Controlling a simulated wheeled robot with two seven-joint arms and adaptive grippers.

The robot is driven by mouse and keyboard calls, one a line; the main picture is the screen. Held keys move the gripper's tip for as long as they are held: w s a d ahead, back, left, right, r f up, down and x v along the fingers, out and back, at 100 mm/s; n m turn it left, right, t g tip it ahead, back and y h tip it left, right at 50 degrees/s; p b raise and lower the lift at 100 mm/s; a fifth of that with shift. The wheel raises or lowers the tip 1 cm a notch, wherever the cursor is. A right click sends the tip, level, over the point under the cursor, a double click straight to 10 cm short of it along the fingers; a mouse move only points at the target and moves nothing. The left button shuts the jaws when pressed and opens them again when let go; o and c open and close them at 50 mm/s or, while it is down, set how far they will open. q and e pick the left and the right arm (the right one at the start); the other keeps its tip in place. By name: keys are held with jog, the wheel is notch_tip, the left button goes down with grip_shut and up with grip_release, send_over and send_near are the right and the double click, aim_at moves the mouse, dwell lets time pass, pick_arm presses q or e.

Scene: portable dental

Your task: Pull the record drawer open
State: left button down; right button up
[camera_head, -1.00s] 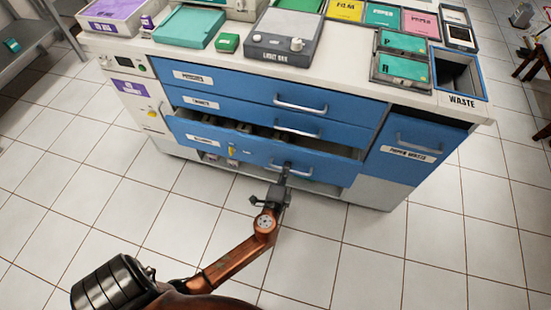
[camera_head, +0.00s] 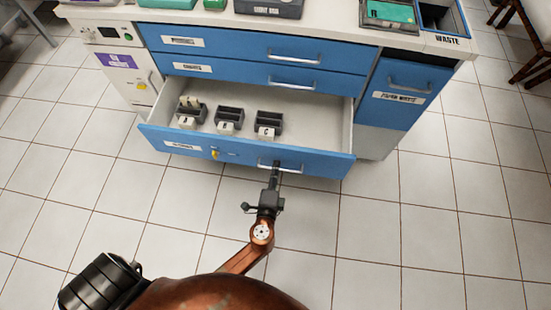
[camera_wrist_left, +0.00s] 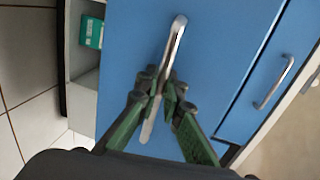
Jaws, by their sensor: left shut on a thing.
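The record drawer (camera_head: 195,143) is the lowest blue drawer of the cabinet in the head view, and it stands well out from the cabinet front. Its label (camera_head: 182,146) is at the front's left. Inside are three dark holders with white tags, A (camera_head: 189,115), B (camera_head: 229,120) and C (camera_head: 268,124). My left gripper (camera_head: 276,170) is at the drawer's silver handle (camera_head: 292,166). In the left wrist view the green-sided fingers (camera_wrist_left: 158,92) are shut around the handle bar (camera_wrist_left: 175,40). My right gripper is not in view.
Two shut blue drawers (camera_head: 230,50) are above the open one. A blue paper waste door (camera_head: 405,90) is on the right, below a waste opening (camera_head: 440,17). White tiled floor (camera_head: 430,220) in front is clear.

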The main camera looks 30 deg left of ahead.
pick_arm(q)
jog(key=shift+f+v, duration=0.2)
jog(key=shift+v, duration=0.7)
jog(key=shift+f+v, duration=0.2)
jog(key=shift+v, duration=0.75)
jog(key=shift+f+v, duration=0.2)
jog(key=shift+v, duration=0.7)
jog(key=shift+s, duration=0.15)
jog(key=c, duration=2.3)
grip_release()
jog(key=shift+c, duration=0.2)
jog(key=shift+d, duration=0.1)
jog(key=v, duration=0.7)
jog(key=shift+s, duration=0.25)
